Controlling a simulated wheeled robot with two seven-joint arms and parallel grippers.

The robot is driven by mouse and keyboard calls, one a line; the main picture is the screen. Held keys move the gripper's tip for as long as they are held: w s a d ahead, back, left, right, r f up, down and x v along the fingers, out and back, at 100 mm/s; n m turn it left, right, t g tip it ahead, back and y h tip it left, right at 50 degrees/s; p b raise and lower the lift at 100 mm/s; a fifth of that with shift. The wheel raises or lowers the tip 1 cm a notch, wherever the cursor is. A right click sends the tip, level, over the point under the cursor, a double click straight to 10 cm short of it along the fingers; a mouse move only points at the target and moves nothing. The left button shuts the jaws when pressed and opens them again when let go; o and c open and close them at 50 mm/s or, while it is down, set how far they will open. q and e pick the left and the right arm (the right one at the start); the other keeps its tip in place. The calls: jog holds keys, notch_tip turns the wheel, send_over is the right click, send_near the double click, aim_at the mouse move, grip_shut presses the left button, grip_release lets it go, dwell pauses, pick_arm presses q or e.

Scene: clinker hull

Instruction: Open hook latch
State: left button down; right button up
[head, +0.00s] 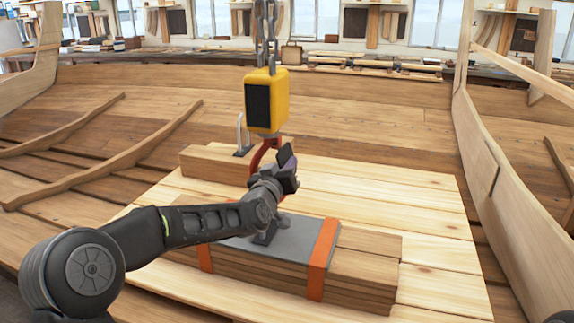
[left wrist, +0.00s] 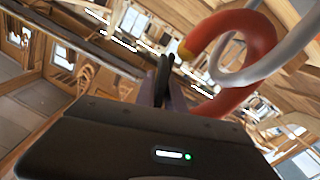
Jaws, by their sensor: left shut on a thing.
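A yellow hoist block (head: 267,100) hangs on a chain in the head view, with the orange-red hook (head: 260,153) below it. My left gripper (head: 287,166) is at the hook, covering part of it. In the left wrist view the hook (left wrist: 259,32) is large, with a yellow tip, and a grey ring (left wrist: 238,76) passes through its bend. The gripper (left wrist: 165,92) is shut on a thin dark piece, seemingly the hook latch (left wrist: 164,68), beside the yellow tip. Whether the latch is swung open cannot be told. My right gripper is not in view.
A stack of planks (head: 362,268) with orange straps (head: 322,258) and a grey plate (head: 290,246) lies below my arm on a pale board deck (head: 430,215). A curved wooden frame (head: 500,190) rises at the right. The deck right of the hook is clear.

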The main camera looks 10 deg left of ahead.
pick_arm(q)
jog(key=shift+d+r, duration=0.15)
jog(key=shift+d, duration=0.05)
jog(key=n+b, duration=0.1)
jog(key=d+n+b, duration=0.1)
jog(key=shift+r+b, duration=0.2)
jog(key=shift+b, duration=0.1)
notch_tip(320, 180, up, 9)
jog(key=d+n+b, duration=0.1)
jog(key=n+b, duration=0.2)
jog(key=n, duration=1.3)
jog(key=shift+d+b, duration=0.25)
jog(key=shift+b, duration=0.05)
jog(key=shift+s+n, duration=0.1)
jog(key=shift+n, duration=0.2)
